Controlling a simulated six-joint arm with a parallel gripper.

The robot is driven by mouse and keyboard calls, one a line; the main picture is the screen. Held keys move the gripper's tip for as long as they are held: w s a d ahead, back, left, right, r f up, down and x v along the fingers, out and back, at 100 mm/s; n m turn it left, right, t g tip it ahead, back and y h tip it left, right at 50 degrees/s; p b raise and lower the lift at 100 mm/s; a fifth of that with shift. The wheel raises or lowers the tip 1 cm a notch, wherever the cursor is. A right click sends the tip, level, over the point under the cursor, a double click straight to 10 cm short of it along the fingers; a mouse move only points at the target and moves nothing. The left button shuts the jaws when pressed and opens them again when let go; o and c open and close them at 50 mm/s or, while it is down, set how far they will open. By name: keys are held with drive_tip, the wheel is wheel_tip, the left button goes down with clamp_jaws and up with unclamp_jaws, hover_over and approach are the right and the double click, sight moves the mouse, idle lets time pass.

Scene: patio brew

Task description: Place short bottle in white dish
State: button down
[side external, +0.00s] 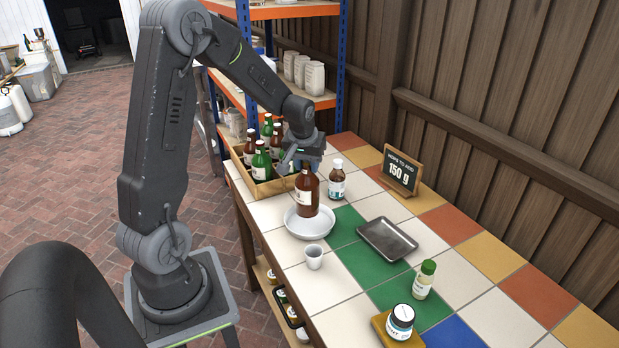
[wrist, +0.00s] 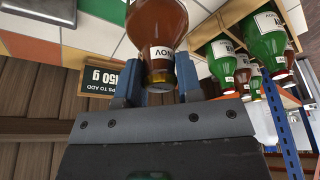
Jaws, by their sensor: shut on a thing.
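The short brown bottle (side external: 307,194) stands upright over the white dish (side external: 310,234), with its base within the dish's outline. I cannot tell whether it touches the dish. My gripper (side external: 304,162) is above the dish and shut on the bottle's upper part. In the wrist view the brown bottle (wrist: 160,25) is between the fingers of my gripper (wrist: 158,88), with a pale label facing the camera. The bottle's top is partly hidden by my gripper.
A wooden crate (side external: 262,189) of green and brown bottles stands at left behind. A small dark bottle with a white cap (side external: 337,181) stands close right. A white cup (side external: 314,257) is in front; a grey tray (side external: 387,240) lies right. A sign (side external: 400,172) stands at the back.

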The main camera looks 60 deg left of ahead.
sight(309, 174)
drive_tip(key=shift+w+d+f, duration=0.15)
drive_tip(key=shift+w+f, duration=0.15)
drive_tip(key=shift+f, duration=2)
drive_tip(key=c, duration=0.8)
unclamp_jaws()
drive_tip(key=v, duration=1.2)
drive_tip(key=s+d+r+m+t, duration=0.1)
drive_tip(key=s+d+r+m, duration=0.1)
drive_tip(key=s+d, duration=0.3)
drive_tip(key=s+d+r+m+t+h, duration=0.1)
drive_tip(key=s+d+r+m, duration=0.2)
drive_tip(key=d, duration=0.7)
drive_tip(key=s+d+r+m+t+h, duration=0.1)
drive_tip(key=s+d+r+m, duration=0.1)
drive_tip(key=s+d+m, duration=0.2)
drive_tip(key=shift+s+d+r, duration=0.2)
drive_tip(key=shift+s+d, duration=0.65)
drive_tip(key=shift+s+d+r, duration=0.15)
drive_tip(key=shift+s+d, duration=0.65)
drive_tip(key=shift+d, duration=0.05)
